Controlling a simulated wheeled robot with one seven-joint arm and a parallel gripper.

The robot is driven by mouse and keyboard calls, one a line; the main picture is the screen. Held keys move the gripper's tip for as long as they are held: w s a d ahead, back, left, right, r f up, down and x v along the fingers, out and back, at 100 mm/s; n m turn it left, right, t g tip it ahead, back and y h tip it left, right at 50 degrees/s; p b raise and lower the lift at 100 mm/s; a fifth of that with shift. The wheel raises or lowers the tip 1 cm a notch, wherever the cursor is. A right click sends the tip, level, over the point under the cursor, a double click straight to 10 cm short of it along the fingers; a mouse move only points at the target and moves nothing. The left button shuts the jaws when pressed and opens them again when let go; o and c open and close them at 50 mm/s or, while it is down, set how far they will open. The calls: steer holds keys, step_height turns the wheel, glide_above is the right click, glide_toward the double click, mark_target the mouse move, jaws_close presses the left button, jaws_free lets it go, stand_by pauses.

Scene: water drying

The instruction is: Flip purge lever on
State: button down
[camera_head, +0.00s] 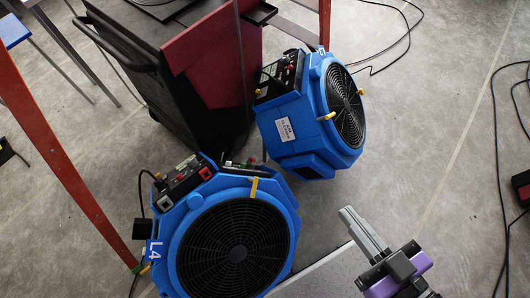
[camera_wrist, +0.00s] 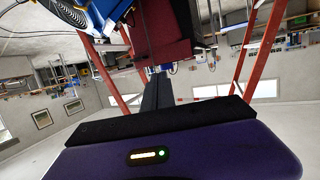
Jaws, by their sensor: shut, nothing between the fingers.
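Two blue fan units show in the head view. The near one (camera_head: 188,232), labelled L4, has a dark control panel (camera_head: 183,175) with red and dark parts on its top. The far one (camera_head: 285,140) has a similar panel (camera_head: 280,73) with a red knob. Yellow pieces show on both housings; I cannot tell which part is the purge lever. My gripper (camera_head: 346,211) is shut and empty, to the right of the near fan and below the far one, apart from both. In the wrist view its closed fingers (camera_wrist: 159,76) point toward the room, with part of a blue unit (camera_wrist: 103,14) at upper left.
A black cabinet (camera_head: 150,75) with a red panel (camera_head: 212,58) stands behind the fans. Red posts (camera_head: 65,150) rise at the left and top. Dark cables (camera_head: 497,130) lie on the concrete floor at right. Open floor (camera_head: 430,130) lies right of the far fan.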

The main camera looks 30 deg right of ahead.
steer(key=w+d+f+m+g+b, duration=0.25)
steer(key=w+f, duration=0.25)
steer(key=f, duration=0.5)
steer(key=w+d+f+m+g+b, duration=0.1)
steer(key=w+f+m+b, duration=0.2)
steer(key=f, duration=0.7)
steer(key=w+d+f+m+g+b, duration=0.1)
steer(key=w+d+f+m+b, duration=0.15)
steer(key=w+f, duration=0.55)
steer(key=w+f+m+g+y+b, duration=0.1)
steer(key=w+f+m+y+b, duration=0.1)
steer(key=w+f, duration=0.3)
steer(key=w+d+f+m+g+y+b, duration=0.1)
steer(key=w+f+b, duration=0.4)
steer(key=w, duration=0.8)
steer(key=shift+m+g+y, duration=0.6)
steer(key=shift+g+y, duration=0.15)
steer(key=shift+y, duration=0.05)
